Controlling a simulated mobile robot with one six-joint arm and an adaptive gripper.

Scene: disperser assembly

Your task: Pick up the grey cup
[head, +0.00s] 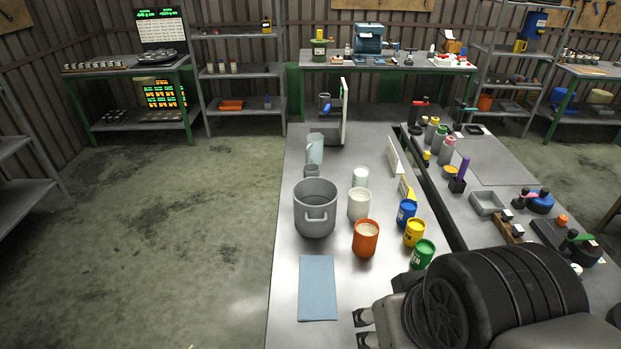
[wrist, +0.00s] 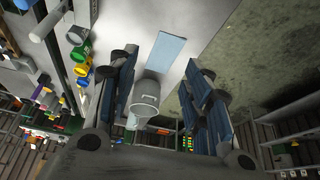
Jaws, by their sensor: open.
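White cups (head: 359,204), an orange cup (head: 366,239), and blue, yellow (head: 414,233) and green (head: 422,254) cups stand to the right. The floor left of the table is free.

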